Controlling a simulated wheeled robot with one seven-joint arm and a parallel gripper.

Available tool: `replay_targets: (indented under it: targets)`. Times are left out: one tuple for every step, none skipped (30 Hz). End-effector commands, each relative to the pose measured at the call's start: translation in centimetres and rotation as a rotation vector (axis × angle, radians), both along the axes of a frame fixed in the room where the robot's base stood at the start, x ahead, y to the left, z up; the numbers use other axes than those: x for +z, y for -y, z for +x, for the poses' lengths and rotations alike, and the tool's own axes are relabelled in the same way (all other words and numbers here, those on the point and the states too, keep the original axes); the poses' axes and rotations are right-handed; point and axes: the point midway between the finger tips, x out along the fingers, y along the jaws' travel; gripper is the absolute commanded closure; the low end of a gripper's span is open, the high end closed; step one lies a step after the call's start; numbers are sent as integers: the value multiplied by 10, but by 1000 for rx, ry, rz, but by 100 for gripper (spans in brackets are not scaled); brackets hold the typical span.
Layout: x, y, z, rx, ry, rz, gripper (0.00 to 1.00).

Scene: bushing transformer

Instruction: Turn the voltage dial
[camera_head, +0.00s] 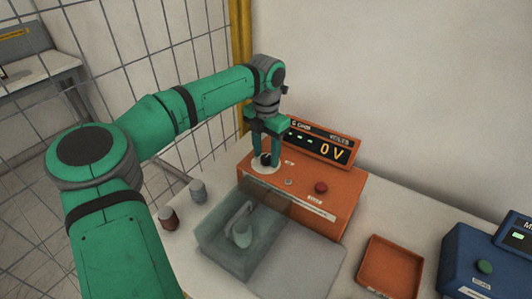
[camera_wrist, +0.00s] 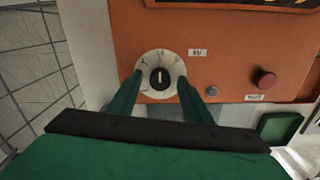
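The voltage dial is a black knob (camera_wrist: 159,77) with a light pointer line, on a round white scale plate (camera_wrist: 147,66) on top of the orange control box (camera_head: 318,197). In the head view the dial (camera_head: 266,159) shows between my fingers. The box's display (camera_head: 333,149) reads 0 V. My gripper (camera_head: 266,160) points down at the dial, its green fingers on either side of the knob. In the wrist view my gripper (camera_wrist: 159,88) has its two fingertips apart, with a visible gap to the knob on each side. The knob's pointer line looks roughly upright in that view.
A red button (camera_head: 321,187) and a small grey knob (camera_head: 289,182) sit on the box right of the dial. A clear enclosure (camera_head: 222,240) stands in front. An orange tray (camera_head: 391,266) and a blue box (camera_head: 470,258) stand right. A wire fence (camera_head: 110,40) runs behind my arm.

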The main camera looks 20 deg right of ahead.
Motion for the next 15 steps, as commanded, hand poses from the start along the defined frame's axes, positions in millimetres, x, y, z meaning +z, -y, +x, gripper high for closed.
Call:
replay_targets:
  targets:
    - [0, 0, 0, 0, 0, 0, 55]
    - [1, 0, 0, 0, 0, 0, 55]
    - [3, 0, 0, 0, 0, 0, 55]
    - [5, 0, 0, 0, 1, 0, 55]
    - [8, 0, 0, 0, 1, 0, 55]
    - [13, 0, 0, 0, 2, 0, 55]
    - [17, 0, 1, 0, 2, 0, 55]
    - [22, 0, 1, 0, 4, 0, 55]
    - [28, 0, 1, 0, 4, 0, 55]
    - [34, 0, 1, 1, 4, 0, 55]
    - [40, 0, 1, 1, 3, 1, 55]
    - [48, 0, 1, 0, 3, 1, 55]
    - [54, 0, 1, 0, 4, 0, 55]
    - [60, 1, 1, 0, 4, 0, 55]
    - [67, 0, 1, 0, 3, 1, 55]
